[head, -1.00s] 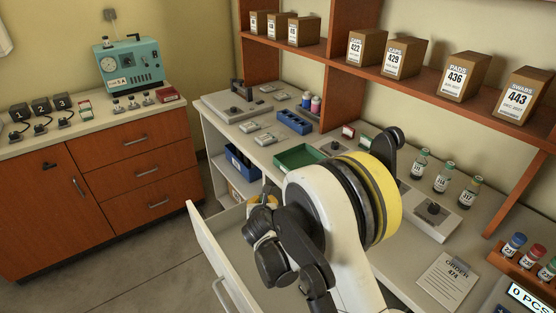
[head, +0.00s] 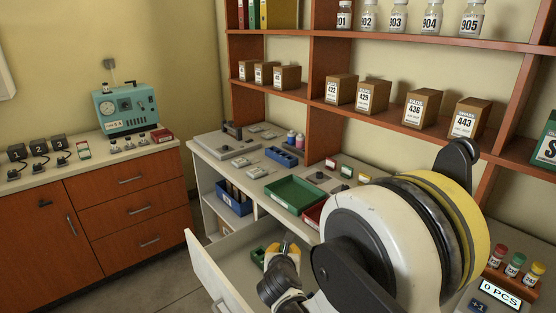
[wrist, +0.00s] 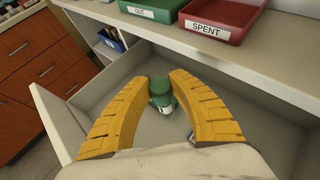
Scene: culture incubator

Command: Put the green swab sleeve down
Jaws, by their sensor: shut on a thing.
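The green swab sleeve (wrist: 160,86) shows in the wrist view between the tips of my yellow gripper fingers (wrist: 163,76), with a bit of white label low on it. My gripper is shut on it, over the open drawer (wrist: 238,126). In the head view my gripper (head: 282,250) is inside the drawer's opening, and a small green patch (head: 258,256) shows just left of the fingers. I cannot tell from these views whether the sleeve touches the drawer floor.
A green tray (head: 296,208) marked OUT and a red tray marked SPENT (wrist: 207,31) stand on the counter above the drawer. The drawer front (head: 208,270) stands out at the left. Much of the drawer floor looks bare. Shelves with boxes run behind the counter.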

